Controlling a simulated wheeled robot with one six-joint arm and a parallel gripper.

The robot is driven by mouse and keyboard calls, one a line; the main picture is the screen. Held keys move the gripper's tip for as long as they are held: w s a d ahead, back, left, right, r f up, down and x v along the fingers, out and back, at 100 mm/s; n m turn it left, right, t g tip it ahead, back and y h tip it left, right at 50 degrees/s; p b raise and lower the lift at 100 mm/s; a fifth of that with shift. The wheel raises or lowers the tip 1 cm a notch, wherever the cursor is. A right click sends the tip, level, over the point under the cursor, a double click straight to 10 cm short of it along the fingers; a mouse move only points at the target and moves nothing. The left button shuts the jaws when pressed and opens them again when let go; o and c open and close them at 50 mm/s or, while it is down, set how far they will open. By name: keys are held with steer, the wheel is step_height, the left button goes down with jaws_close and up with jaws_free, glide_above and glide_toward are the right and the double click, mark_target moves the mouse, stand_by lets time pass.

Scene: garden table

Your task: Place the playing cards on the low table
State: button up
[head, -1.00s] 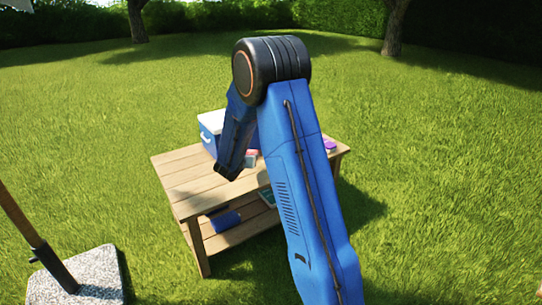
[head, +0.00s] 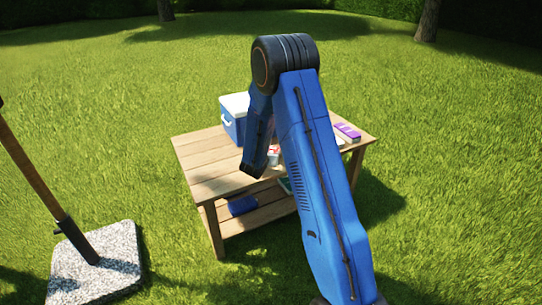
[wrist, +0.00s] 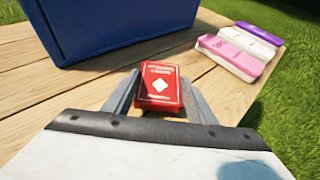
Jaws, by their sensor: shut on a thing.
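The playing cards are a red box (wrist: 165,90) with a white diamond and white lettering, between the fingers in the wrist view. My gripper (wrist: 160,98) is shut on this box, with one grey finger on each side. The wooden table (head: 205,165) has a slatted top and a lower shelf. In the wrist view the box is over the table's planks (wrist: 90,84); whether it touches them I cannot tell. In the head view my arm hides most of the gripper and the box.
A blue cooler (head: 235,118) with a white lid stands at the table's back; its blue side (wrist: 115,28) is close beyond the box. Pink-and-white (wrist: 235,55) and purple (wrist: 260,34) packs lie at the right. A blue roll (head: 241,205) is on the lower shelf. A stone-based pole (head: 95,265) stands left.

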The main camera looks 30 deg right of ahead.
steer(key=shift+f, duration=0.6)
steer(key=o, duration=1.1)
steer(key=shift+f, duration=0.15)
